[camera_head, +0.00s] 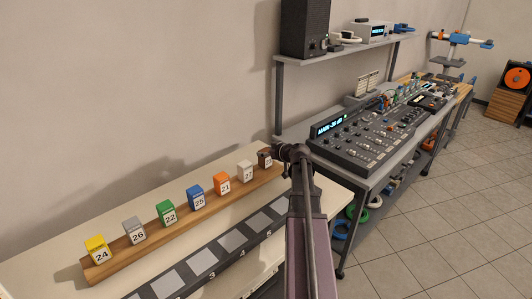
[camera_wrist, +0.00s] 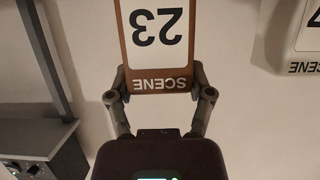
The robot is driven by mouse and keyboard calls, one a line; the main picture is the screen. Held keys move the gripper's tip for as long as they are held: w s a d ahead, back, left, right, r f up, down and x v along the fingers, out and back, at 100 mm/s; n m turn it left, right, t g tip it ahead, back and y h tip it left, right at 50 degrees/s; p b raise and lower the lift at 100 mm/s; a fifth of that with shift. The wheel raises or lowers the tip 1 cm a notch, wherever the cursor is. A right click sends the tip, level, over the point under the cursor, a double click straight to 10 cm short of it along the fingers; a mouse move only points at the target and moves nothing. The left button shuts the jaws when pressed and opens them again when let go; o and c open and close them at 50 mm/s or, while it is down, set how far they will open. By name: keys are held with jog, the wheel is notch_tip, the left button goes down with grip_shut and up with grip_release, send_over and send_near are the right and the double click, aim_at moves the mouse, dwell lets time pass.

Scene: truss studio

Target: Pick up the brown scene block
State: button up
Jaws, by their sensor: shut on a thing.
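The brown scene block (camera_wrist: 158,84) shows in the wrist view with a white label reading 23 and SCENE, upside down there. My gripper (camera_wrist: 160,86) is shut on it, with a finger on each side of its lower part in that view. In the head view the brown block (camera_head: 264,157) is at the right end of the wooden rail, partly hidden by my gripper (camera_head: 273,154). I cannot tell whether the block still touches the rail.
The wooden rail (camera_head: 120,256) carries several other numbered blocks; the white one (camera_head: 245,170) is nearest. A dark strip with numbered grey squares (camera_head: 230,241) lies in front. A mixing desk (camera_head: 360,130) and a shelf with a speaker (camera_head: 305,28) stand to the right.

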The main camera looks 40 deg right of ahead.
jog(key=shift+r+p, duration=0.7)
jog(key=shift+r, duration=0.2)
jog(key=s+r+p, duration=0.2)
jog(key=s, duration=1.4)
jog(key=shift+d, duration=0.3)
jog(key=shift+r, duration=0.15)
